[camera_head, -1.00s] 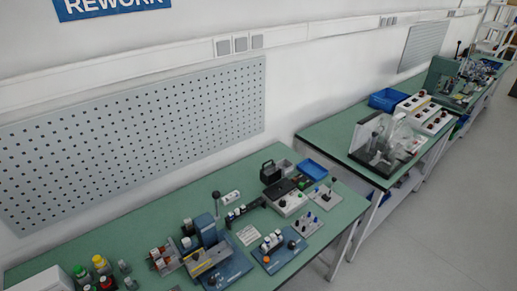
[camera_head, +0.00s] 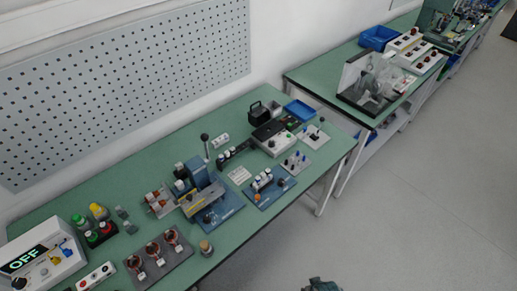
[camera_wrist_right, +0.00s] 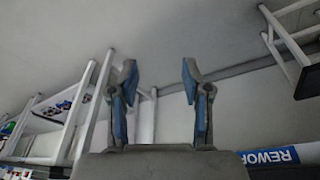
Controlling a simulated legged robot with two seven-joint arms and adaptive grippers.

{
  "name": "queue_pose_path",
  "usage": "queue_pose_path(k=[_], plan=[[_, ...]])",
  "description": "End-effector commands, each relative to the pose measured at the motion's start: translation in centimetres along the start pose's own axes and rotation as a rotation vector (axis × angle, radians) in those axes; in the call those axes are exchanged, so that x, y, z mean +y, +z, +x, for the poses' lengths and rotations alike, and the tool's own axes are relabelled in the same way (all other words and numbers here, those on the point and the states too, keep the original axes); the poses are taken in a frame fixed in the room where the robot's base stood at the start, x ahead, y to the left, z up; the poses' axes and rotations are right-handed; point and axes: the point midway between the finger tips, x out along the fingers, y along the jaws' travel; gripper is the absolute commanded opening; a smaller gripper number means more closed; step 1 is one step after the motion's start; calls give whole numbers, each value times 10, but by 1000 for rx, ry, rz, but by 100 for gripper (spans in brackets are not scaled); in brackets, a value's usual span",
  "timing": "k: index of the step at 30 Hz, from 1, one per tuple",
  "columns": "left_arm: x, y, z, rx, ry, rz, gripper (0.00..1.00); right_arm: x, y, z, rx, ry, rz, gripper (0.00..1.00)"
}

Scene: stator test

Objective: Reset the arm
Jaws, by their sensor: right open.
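My right gripper (camera_wrist_right: 160,75) shows in the right wrist view. Its two blue-padded fingers stand wide apart with nothing between them. A small dark grey-green part shows at the bottom edge of the head view; it looks like part of one of my arms, but I cannot tell which part. My left gripper is in neither view.
A green bench (camera_head: 120,165) holds a blue test fixture (camera_head: 205,190), a white box reading OFF (camera_head: 45,258) and a coil plate (camera_head: 160,255). A second bench (camera_head: 335,65) stands behind it to the right. The grey floor (camera_head: 410,220) at right is clear.

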Motion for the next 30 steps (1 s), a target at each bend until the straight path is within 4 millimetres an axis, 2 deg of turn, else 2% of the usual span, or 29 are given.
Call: queue_pose_path(k=[1,5,8,11,12,16,18,22,25,30], plan=[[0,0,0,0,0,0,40,-1,4,17,-11,-2,-1,48],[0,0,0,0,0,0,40,-4,20,63,-31,-6,-5,48],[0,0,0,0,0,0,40,-6,40,107,-51,-9,-9,48],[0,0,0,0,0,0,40,-8,74,157,-78,-12,-14,48],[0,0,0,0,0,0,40,-10,91,177,-88,-13,-16,48],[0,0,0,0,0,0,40,-12,151,228,-122,-17,-24,48],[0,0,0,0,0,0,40,-13,181,245,-135,-19,-28,48],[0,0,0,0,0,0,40,-14,224,262,-153,-21,-33,48],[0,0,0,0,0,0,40,-14,242,266,-160,-21,-35,48],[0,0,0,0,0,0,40,-14,250,268,-162,-22,-36,48]])
